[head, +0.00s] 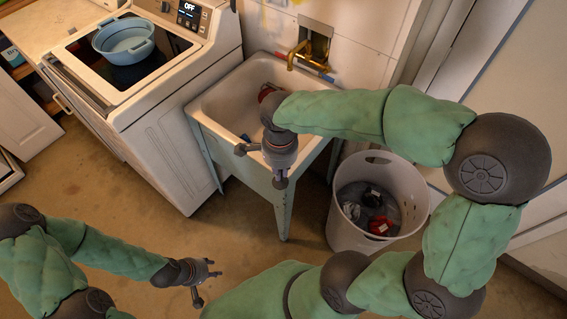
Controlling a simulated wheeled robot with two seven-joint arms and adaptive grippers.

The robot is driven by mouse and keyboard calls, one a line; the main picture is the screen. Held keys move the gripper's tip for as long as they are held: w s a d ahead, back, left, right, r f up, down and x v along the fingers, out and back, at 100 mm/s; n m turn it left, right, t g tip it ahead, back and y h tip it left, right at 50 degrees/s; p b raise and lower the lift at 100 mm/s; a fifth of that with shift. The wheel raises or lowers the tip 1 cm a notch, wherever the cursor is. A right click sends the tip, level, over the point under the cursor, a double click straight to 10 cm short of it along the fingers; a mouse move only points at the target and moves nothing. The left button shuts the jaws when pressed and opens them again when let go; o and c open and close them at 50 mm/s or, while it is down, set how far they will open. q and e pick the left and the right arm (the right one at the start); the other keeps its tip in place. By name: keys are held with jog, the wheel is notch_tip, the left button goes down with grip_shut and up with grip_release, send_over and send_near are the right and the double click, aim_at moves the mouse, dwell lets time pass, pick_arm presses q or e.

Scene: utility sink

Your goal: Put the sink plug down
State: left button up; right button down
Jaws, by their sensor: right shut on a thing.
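The white utility sink (213,103) stands on pale green legs in the middle of the head view. My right gripper (277,160) is over the sink's front edge, reached by my arm from the right. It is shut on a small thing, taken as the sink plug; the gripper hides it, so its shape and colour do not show. My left gripper (208,284) is low at the lower left, over the floor, with its fingers apart and nothing between them. The drain cannot be made out.
A brass faucet (300,55) is on the wall behind. A white laundry basket (345,224) stands right of the sink.

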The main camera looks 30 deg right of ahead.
jog(key=w+d+f+b, duration=0.1)
jog(key=w+d+f, duration=0.1)
jog(key=w+f, duration=0.1)
jog(key=w+d+f+b, duration=0.2)
jog(key=w+d+f, duration=0.1)
jog(key=w+f, duration=0.1)
jog(key=w+d+f+b, duration=0.2)
jog(key=w+f, duration=0.2)
jog(key=f, duration=0.2)
jog(key=shift+w+d, duration=0.2)
jog(key=shift+d, duration=0.15)
jog(key=shift+f+b, duration=0.3)
jog(key=shift+f, duration=0.15)
jog(key=c, duration=1.8)
grip_release()
jog(key=shift+f, duration=0.1)
jog(key=o, duration=0.5)
